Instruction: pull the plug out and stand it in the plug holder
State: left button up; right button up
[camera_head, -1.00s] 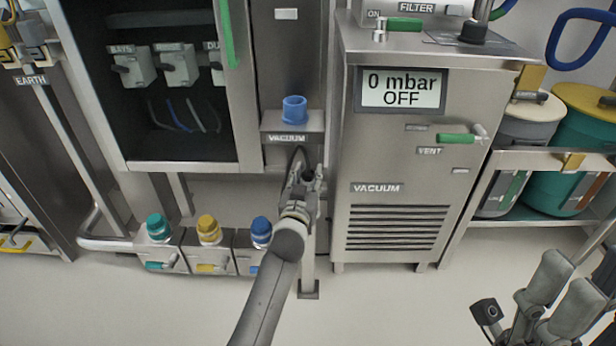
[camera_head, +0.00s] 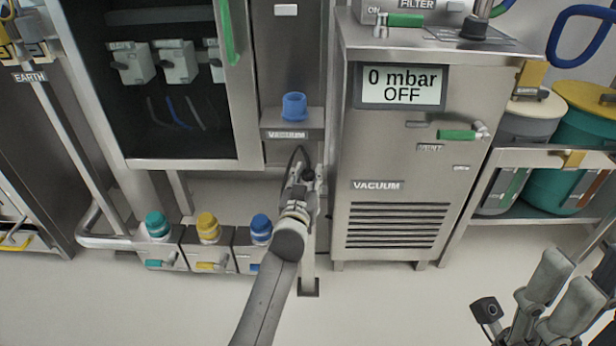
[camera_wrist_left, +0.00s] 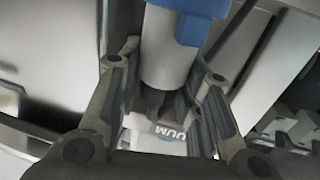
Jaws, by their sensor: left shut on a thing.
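My left gripper (camera_head: 304,172) is below the small shelf, beside the grey post. In the left wrist view the left fingers (camera_wrist_left: 168,90) are shut on the plug (camera_wrist_left: 168,50), a grey cylinder with a blue part at its upper end. In the head view the plug is hard to make out among the fingers. A blue open-topped cup (camera_head: 294,106), seemingly the plug holder, stands on the shelf (camera_head: 291,124) labelled VACUUM, above my left gripper. My right gripper (camera_head: 560,300) is at the lower right, away from these things; its opening is unclear.
The steel vacuum cabinet (camera_head: 410,150), its display reading "0 mbar OFF", stands just right of my left gripper. An open switch cabinet (camera_head: 180,165) is at the upper left. Teal, yellow and blue-capped sockets (camera_head: 208,230) line up low left. The floor in front is clear.

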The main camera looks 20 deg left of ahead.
pick_arm(q)
jog(key=shift+f, duration=0.1)
jog(key=o, duration=1.3)
jog(key=shift+s, duration=0.1)
jog(key=s, duration=0.7)
jog(key=shift+s+d, duration=0.15)
jog(key=shift+d, duration=0.25)
